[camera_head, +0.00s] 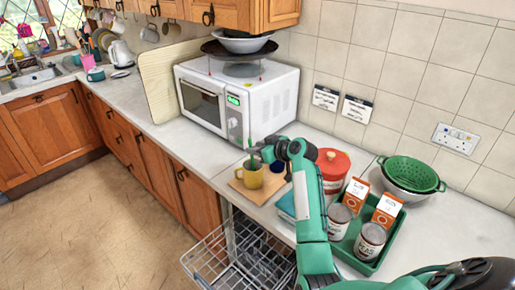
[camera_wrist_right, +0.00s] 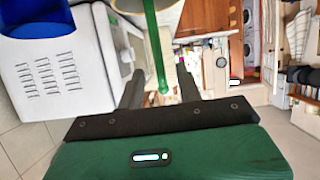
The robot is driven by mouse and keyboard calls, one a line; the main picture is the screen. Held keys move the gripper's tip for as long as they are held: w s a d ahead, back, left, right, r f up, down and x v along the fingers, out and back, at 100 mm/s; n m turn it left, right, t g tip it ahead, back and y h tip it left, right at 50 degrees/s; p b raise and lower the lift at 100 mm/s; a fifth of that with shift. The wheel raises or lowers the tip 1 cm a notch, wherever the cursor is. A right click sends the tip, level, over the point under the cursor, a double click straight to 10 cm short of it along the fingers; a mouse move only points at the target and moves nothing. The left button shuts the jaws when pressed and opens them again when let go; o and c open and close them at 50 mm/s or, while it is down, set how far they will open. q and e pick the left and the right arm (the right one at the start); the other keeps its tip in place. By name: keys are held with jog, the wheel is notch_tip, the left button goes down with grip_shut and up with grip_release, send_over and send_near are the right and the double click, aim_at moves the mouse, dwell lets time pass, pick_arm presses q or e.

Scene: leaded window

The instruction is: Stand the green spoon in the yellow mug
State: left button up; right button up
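The yellow mug (camera_head: 252,179) stands upright on a wooden board on the counter. The green spoon (camera_head: 250,146) is upright at the mug, its handle rising above the rim; its lower end is hidden. In the right wrist view the spoon's handle (camera_wrist_right: 156,50) runs down from the pale mug rim (camera_wrist_right: 118,5) at the top edge, as this view is upside down. My right gripper (camera_head: 262,154) is just above and beside the mug. Its two fingers (camera_wrist_right: 160,88) stand on either side of the handle with visible gaps, so it is open. My left gripper is out of view.
A dark blue item (camera_wrist_right: 38,18) stands close to the mug. The microwave (camera_head: 262,104) is behind. A red canister (camera_head: 332,166), a green tray (camera_head: 376,262) with cans and cartons, and a green colander (camera_head: 411,172) are to the right. An open dishwasher rack (camera_head: 225,262) lies below.

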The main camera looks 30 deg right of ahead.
jog(key=b+v, duration=0.4)
jog(key=v, duration=1)
jog(key=shift+f, duration=0.1)
dwell(0.7)
